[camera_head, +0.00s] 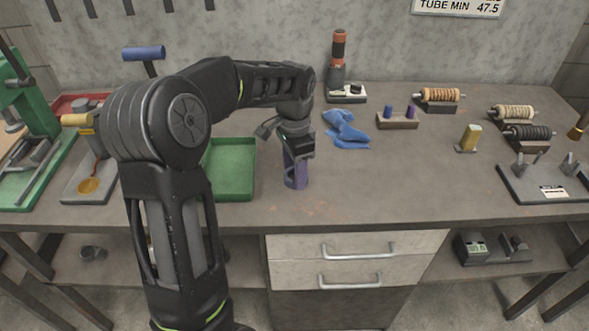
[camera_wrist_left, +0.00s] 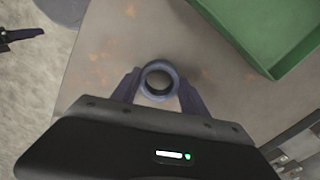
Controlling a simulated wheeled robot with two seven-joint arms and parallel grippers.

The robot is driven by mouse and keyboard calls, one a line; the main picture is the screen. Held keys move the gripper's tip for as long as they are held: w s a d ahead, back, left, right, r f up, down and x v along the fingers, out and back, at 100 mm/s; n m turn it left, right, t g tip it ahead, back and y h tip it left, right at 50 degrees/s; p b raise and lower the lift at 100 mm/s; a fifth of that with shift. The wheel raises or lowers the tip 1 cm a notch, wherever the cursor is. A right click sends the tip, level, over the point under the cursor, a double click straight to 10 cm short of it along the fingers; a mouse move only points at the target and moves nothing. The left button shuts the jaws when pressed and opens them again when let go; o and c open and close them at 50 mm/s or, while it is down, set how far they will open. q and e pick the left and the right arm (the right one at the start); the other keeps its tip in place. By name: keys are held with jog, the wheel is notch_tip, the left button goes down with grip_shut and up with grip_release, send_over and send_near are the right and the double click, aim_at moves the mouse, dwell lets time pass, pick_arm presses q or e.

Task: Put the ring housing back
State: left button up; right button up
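The ring housing, a purple cylinder (camera_head: 296,172), is upright near the table's front edge, right of the green tray. The left wrist view shows it end-on as a round ring (camera_wrist_left: 158,66) with a dark bore. My left gripper (camera_head: 297,156) points down over it. In the left wrist view my left fingers (camera_wrist_left: 159,86) lie against both sides of the ring with no clear gap. I cannot tell whether its lower end touches the table. A dark, finger-like part (camera_wrist_left: 22,34) at the left wrist view's edge looks like my right gripper; its opening is hidden.
The green tray (camera_head: 233,172) is close on the left. A blue cloth (camera_head: 346,132), a pegged block (camera_head: 397,122), a yellow piece (camera_head: 469,138) and several spools (camera_head: 437,97) stand to the right. The table right of the housing is clear. Drawers (camera_head: 356,246) are below.

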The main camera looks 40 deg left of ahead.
pick_arm(q)
jog(key=o, duration=0.5)
jog(key=shift+c, duration=0.2)
jog(key=shift+r, duration=0.15)
notch_tip(320, 180, up, 12)
jog(key=p, duration=0.2)
dwell(0.7)
